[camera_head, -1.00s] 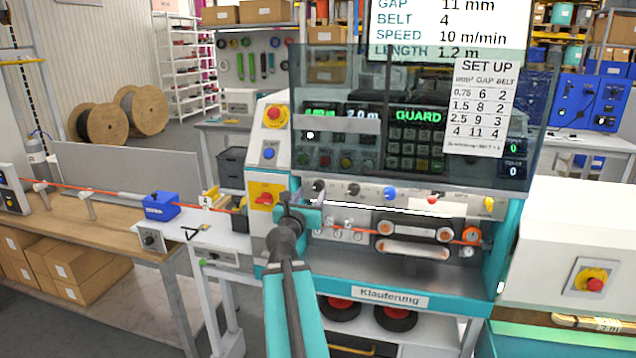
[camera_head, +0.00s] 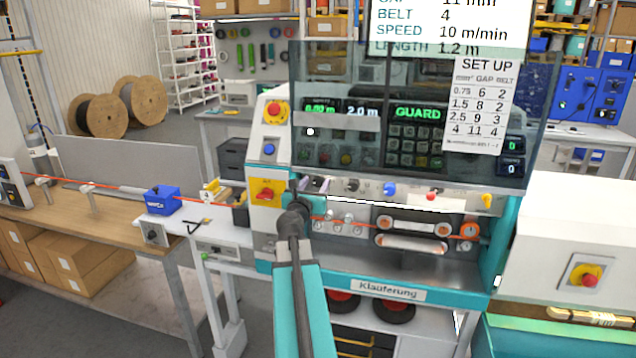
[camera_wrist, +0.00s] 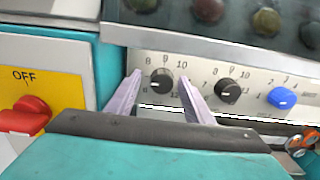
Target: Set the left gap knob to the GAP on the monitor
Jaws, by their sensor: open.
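The left gap knob (camera_wrist: 152,84) is black and round, on the grey panel with a printed scale that shows 8, 9 and 10 over its top. Its exact setting is too small to read surely. My gripper (camera_wrist: 159,80) is open, with its two pale fingers on either side of the knob in the wrist view; I cannot tell if they touch it. In the head view my gripper (camera_head: 314,184) is at the panel's left end and partly hides this knob. The monitor (camera_head: 450,30) shows GAP 11 mm, its top line cut by the frame edge.
A second black knob (camera_wrist: 228,91) is close to the right finger, with a blue knob (camera_wrist: 282,98) beyond. A red switch (camera_wrist: 24,116) on a yellow plate is left. The dark guard window (camera_head: 345,110) overhangs the panel. A set-up card (camera_head: 480,105) hangs on it.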

